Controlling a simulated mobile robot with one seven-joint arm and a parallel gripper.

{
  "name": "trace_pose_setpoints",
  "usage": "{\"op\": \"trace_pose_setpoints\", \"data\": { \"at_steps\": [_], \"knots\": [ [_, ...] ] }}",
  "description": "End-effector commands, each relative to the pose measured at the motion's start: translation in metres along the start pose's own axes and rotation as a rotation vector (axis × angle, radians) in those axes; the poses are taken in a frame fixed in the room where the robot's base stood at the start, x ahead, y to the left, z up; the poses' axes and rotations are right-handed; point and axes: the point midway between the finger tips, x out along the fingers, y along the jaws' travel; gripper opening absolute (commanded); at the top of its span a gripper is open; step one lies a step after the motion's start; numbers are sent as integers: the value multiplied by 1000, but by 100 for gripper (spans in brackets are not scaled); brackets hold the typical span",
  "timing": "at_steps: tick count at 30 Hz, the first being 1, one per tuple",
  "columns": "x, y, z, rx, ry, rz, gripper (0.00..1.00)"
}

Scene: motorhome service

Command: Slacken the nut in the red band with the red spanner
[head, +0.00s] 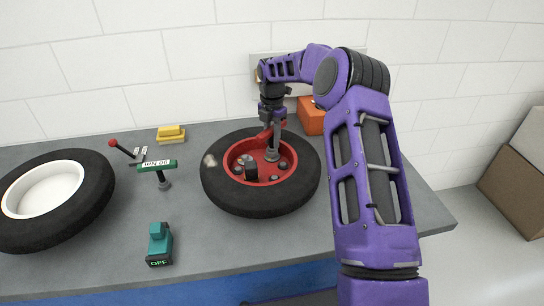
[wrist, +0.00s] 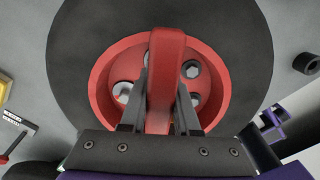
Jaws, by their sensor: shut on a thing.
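My gripper (head: 271,120) is shut on the red spanner (head: 264,135), above the wheel with the red rim (head: 236,153). In the wrist view the spanner (wrist: 165,60) is between the two fingers of my gripper (wrist: 162,90). In the head view a grey socket-like end reaches down into the red rim, at its back right. Several nuts sit around the rim; one shows at left (wrist: 123,91) and one at upper right (wrist: 191,69) in the wrist view. The spot under the spanner is hidden, so I cannot tell whether it is seated on a nut.
A green T-handled tool (head: 156,166), a red-knobbed lever (head: 113,143), a yellow block (head: 171,133) and a teal device marked OFF (head: 159,243) are left of the wheel. A white-hubbed wheel (head: 46,190) lies far left. An orange box (head: 311,117) stands behind.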

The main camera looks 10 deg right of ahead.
Motion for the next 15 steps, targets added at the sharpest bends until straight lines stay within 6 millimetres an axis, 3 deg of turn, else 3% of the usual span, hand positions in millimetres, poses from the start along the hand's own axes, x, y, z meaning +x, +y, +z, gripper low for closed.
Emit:
{"op": "trace_pose_setpoints", "data": {
  "at_steps": [15],
  "knots": [
    [-22, 1, 0, 1, -1, 2, 0]
  ]
}}
